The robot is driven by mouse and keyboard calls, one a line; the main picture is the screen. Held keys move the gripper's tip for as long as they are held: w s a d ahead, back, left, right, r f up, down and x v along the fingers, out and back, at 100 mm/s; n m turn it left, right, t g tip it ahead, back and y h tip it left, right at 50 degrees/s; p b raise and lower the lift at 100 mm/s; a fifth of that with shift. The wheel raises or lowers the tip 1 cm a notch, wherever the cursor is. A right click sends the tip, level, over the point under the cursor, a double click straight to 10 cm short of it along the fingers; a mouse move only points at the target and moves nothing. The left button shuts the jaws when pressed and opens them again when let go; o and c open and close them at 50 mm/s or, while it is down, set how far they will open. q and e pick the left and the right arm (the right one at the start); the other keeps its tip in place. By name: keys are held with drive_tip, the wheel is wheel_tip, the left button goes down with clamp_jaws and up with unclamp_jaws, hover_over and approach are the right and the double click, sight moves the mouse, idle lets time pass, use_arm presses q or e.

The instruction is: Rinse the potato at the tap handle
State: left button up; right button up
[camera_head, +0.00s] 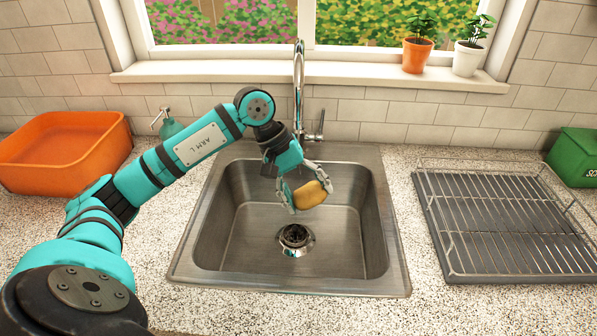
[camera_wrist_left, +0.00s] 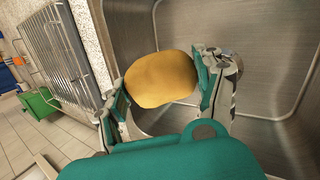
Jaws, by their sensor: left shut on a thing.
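A yellow-brown potato (camera_head: 309,195) is held between the fingers of my left gripper (camera_head: 304,190), which is shut on it above the sink basin (camera_head: 250,225). In the left wrist view the potato (camera_wrist_left: 160,79) sits between the two green-padded fingers of the gripper (camera_wrist_left: 162,85). The chrome tap (camera_head: 299,85) rises behind the sink, its spout close above my left wrist. The tap handle (camera_head: 317,127) is a small lever at the right of the tap's base. No water stream shows. My right gripper is not in view.
An orange tub (camera_head: 62,145) and a teal soap dispenser (camera_head: 170,126) stand left of the sink. A wire drying rack (camera_head: 505,215) lies at right, with a green box (camera_head: 575,155) beyond. Potted plants (camera_head: 417,55) stand on the windowsill. The basin around the drain (camera_head: 295,237) is empty.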

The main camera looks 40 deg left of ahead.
sight(315, 195)
use_arm(q)
drive_tip(key=shift+s+d+r+p, duration=0.25)
drive_tip(key=shift+s+d+r, duration=0.55)
drive_tip(key=shift+d+r, duration=0.2)
drive_tip(key=shift+s+d+r+p, duration=0.2)
drive_tip(key=shift+s+d+r, duration=0.6)
drive_tip(key=shift+d+r, duration=0.2)
